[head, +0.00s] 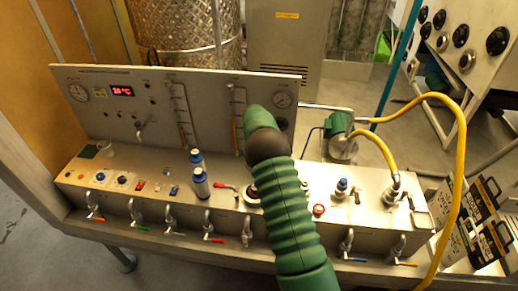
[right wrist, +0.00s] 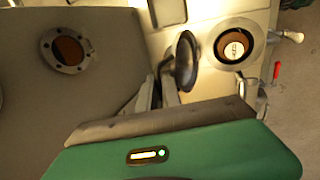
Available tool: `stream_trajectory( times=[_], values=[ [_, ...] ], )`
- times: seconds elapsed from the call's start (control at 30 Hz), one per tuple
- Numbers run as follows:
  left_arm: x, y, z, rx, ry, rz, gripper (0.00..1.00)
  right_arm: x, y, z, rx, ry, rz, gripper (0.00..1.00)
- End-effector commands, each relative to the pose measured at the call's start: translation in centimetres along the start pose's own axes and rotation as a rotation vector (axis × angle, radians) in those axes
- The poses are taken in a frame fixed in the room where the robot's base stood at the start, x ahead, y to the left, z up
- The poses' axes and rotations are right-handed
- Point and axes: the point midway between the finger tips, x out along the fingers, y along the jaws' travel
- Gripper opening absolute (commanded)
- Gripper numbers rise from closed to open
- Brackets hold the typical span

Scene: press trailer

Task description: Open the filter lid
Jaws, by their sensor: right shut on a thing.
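The filter lid (right wrist: 186,60) is a dark round disc in the right wrist view, seen nearly edge-on, standing tilted up beside the open filter housing (right wrist: 238,44). The housing has a bright ring rim and a pale disc inside. My right gripper (right wrist: 160,95) is shut on the lid, its fingers by the lid's near side. In the head view my green right arm covers the lid, the fingers and most of the filter. My left gripper is in neither view.
The steel bench carries a gauge panel (head: 120,110), blue-capped bottles (head: 200,183) and several valves along its front. A yellow hose (head: 462,150) loops at the right, near a green pump (head: 338,125). A red-handled valve (right wrist: 277,71) sits close to the filter.

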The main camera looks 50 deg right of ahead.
Motion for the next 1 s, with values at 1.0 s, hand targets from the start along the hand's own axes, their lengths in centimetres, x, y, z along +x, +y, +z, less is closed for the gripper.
stream_trajectory(
  times=[1.0],
  values=[
    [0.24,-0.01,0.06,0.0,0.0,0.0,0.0,0.76,-0.54,0.05,0.001,-0.001,-0.015,0.29]
  ],
)
